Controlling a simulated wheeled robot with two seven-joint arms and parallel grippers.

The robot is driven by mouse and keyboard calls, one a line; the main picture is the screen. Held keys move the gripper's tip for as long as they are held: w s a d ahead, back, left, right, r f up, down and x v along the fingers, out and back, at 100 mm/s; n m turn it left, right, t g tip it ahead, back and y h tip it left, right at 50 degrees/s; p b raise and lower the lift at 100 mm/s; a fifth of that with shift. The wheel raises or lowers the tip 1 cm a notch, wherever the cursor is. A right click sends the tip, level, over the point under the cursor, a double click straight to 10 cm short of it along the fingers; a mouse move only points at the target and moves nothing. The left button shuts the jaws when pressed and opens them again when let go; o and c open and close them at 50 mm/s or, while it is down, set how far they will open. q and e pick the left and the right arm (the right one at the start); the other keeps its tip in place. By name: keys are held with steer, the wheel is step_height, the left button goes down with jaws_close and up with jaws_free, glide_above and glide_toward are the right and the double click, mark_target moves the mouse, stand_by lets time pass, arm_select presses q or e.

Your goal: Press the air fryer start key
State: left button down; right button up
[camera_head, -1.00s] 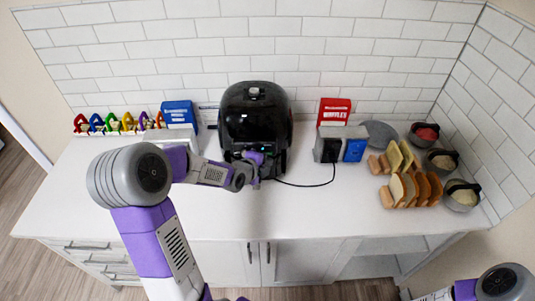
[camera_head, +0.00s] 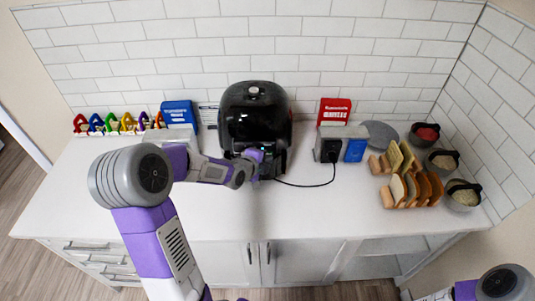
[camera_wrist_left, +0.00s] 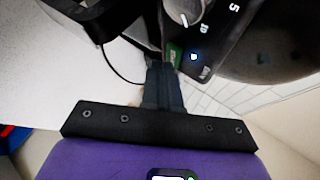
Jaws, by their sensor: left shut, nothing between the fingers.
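The black air fryer (camera_head: 254,112) stands upright at the back middle of the counter. My left gripper (camera_head: 268,157) is at its lower front. In the left wrist view, my shut, empty left fingers (camera_wrist_left: 165,68) point at the fryer's dark control panel (camera_wrist_left: 213,45). A green key (camera_wrist_left: 174,54), which may be the start key, shows right at the fingertips and is partly hidden by them. I cannot tell whether they touch it. A round dial (camera_wrist_left: 183,12) and a small blue-white light (camera_wrist_left: 193,57) are close by. My right gripper is out of view.
A black cord runs from the fryer to a grey toaster-like box (camera_head: 329,146) on the right. A blue box (camera_head: 179,113) and red box (camera_head: 334,111) stand at the back. Bread racks (camera_head: 411,190) and bowls (camera_head: 426,134) are on the right. The front counter is mostly clear.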

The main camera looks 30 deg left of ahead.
arm_select(q)
steer(key=shift+w+a, duration=0.15)
steer(key=shift+w, duration=0.1)
stand_by(0.6)
steer(key=shift+s+d+b, duration=0.4)
steer(key=shift+s+b, duration=0.2)
steer(key=shift+b, duration=0.1)
steer(key=shift+s+d+b, duration=0.45)
steer(key=shift+s+b, duration=0.1)
steer(key=shift+s, duration=0.15)
steer(key=shift+s+d+b, duration=0.4)
steer(key=shift+s+b, duration=0.1)
steer(key=shift+s, duration=0.25)
steer(key=shift+s+d+b, duration=0.45)
steer(key=shift+s+b, duration=0.1)
steer(key=shift+s, duration=0.15)
